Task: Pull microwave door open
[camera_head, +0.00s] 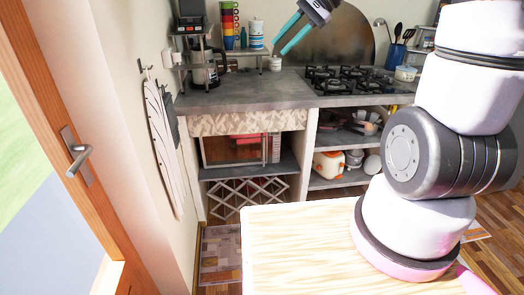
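The microwave (232,151) sits in the compartment under the counter at the left, below a patterned panel.
The stone counter (240,95) carries a gas hob (345,78) and a small rack (195,65) with cups. Shelves (325,183) with pots are to the right. A wooden-topped surface (300,250) is in front. A door with a handle (80,153) is at left.

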